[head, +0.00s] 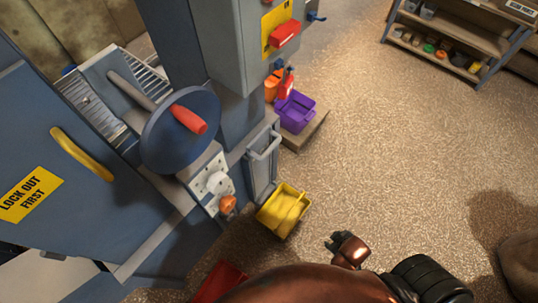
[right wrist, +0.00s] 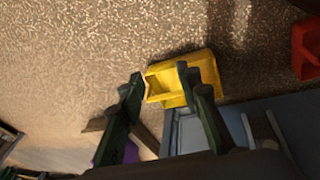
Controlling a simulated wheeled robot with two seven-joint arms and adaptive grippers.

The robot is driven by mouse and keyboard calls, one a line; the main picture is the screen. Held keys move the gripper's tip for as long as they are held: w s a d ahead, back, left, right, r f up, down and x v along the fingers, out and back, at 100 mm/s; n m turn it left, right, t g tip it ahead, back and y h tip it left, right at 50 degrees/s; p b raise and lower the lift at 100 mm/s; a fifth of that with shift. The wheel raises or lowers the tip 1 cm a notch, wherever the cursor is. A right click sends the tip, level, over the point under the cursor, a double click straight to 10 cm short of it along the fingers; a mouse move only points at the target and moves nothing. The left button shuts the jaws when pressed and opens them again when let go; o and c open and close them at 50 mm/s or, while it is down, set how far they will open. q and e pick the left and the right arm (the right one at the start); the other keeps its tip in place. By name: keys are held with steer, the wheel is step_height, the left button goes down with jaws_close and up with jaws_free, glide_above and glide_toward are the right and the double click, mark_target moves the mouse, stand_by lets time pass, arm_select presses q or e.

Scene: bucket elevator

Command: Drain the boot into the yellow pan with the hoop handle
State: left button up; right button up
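The yellow pan (head: 284,210) sits on the floor beside the blue-grey machine's base and looks empty. I cannot make out a hoop handle on it. It also shows in the right wrist view (right wrist: 174,78), beyond the fingers. A grey hoop handle (head: 264,148) stands on the lower casing (head: 261,176) above the pan. An orange knob (head: 227,204) sits low on a pale plate (head: 211,180) on the machine. My right gripper (head: 335,243) is right of the pan, apart from it; its fingers (right wrist: 160,80) are open and empty. My left gripper is not in view.
A purple bin (head: 295,111) and an orange bin (head: 271,87) stand behind the pan. A red container (head: 220,284) lies at the bottom. A blue wheel (head: 180,130) with a red grip juts from the machine.

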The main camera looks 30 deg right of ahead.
steer(key=w+d+r+n+t+p, duration=0.1)
steer(key=w+d+r+n+t, duration=0.2)
steer(key=w, duration=0.5)
steer(key=w+d+r+n+t, duration=0.1)
steer(key=w+r+n+t, duration=0.15)
steer(key=w+r, duration=0.45)
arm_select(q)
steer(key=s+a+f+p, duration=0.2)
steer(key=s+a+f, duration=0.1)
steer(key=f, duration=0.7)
arm_select(e)
steer(key=n+t+y, duration=0.6)
steer(key=n+y, duration=0.2)
steer(key=n, duration=0.6)
glide_toward(273, 147)
steer(key=x, duration=0.6)
steer(key=b+x, duration=0.1)
steer(key=x, duration=0.1)
steer(key=f+b+x, duration=0.1)
steer(key=x, duration=0.1)
steer(key=shift+w+a, duration=0.1)
steer(key=shift+w, duration=0.3)
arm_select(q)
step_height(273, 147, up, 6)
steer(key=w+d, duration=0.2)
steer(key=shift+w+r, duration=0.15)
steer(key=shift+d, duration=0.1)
arm_select(e)
jaws_close()
